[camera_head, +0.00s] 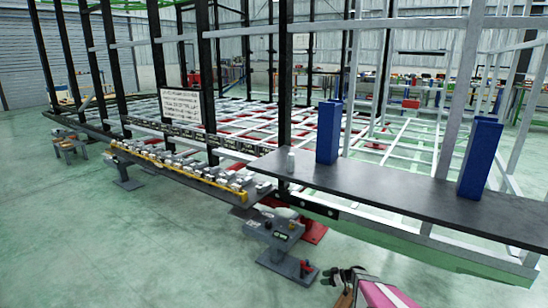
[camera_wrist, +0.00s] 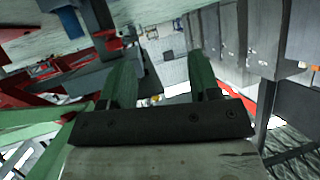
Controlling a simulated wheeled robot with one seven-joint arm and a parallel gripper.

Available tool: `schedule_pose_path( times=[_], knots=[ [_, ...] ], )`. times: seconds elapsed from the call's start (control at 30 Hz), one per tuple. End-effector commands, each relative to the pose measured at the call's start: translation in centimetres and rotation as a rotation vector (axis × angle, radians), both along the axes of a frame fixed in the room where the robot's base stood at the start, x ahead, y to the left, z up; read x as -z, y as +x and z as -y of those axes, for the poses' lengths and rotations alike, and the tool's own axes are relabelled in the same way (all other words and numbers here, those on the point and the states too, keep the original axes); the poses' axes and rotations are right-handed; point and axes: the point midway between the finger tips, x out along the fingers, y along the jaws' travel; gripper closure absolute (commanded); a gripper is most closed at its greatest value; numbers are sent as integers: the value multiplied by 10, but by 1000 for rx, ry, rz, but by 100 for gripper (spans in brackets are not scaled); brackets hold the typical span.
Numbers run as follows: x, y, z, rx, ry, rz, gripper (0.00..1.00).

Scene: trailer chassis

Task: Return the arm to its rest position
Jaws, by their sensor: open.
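My gripper (camera_head: 344,276) shows at the bottom edge of the head view, in front of the trailer chassis (camera_head: 330,212) and low to the right of a grey stand. Only its end and a pink and white part of my arm are in the picture. In the wrist view, the two green fingers of my gripper (camera_wrist: 162,62) stand apart with nothing held between them. The wrist view looks past the fingers at grey and red metal parts; I cannot tell exactly which ones.
A grey stand (camera_head: 274,236) juts out below. A row of metal parts (camera_head: 185,168) lines the chassis side. Green floor (camera_head: 120,245) is clear at front left.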

Motion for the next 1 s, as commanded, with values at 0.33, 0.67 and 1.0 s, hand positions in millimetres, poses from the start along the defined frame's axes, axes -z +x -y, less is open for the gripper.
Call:
schedule_pose_path(
  times=[0.33,0.67,1.0],
  knots=[
    [-66,-34,-32,2,-83,-226,43],
    [-182,-112,-76,143,-324,-607,43],
    [-306,-213,-96,577,-629,-882,43]
  ],
)
